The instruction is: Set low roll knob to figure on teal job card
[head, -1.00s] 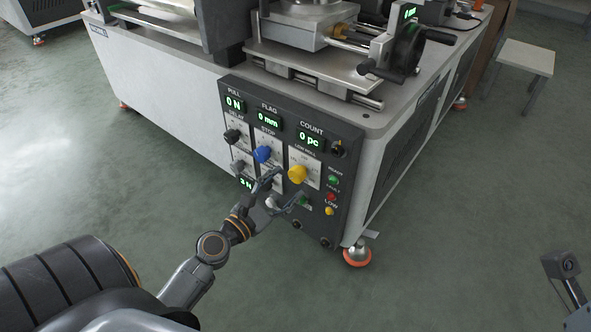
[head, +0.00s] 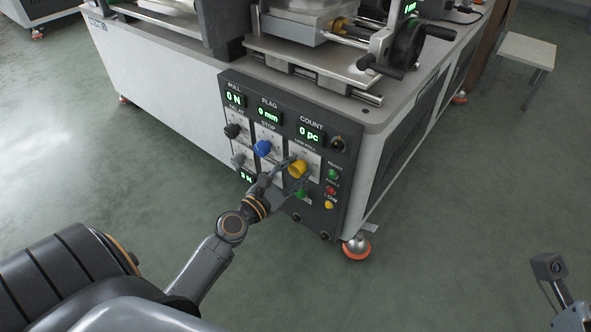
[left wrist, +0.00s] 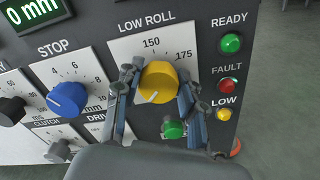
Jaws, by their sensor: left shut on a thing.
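The yellow low roll knob (head: 297,169) sits on the dark control panel, below the COUNT readout. In the left wrist view the knob (left wrist: 160,80) has a white pointer line towards its lower left. Its white dial plate (left wrist: 120,52) reads LOW ROLL, with 150 above the knob and 175 at upper right; other figures are hidden. My left gripper (head: 294,172) is shut on the knob, one finger on each side. No teal job card can be made out.
The blue STOP knob (head: 262,148) and a dark knob (head: 232,131) are left of it. A green button (left wrist: 173,130) is just below the held knob. READY, FAULT and LOW lamps (left wrist: 230,43) run down the right. A stool (head: 524,52) stands at upper right.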

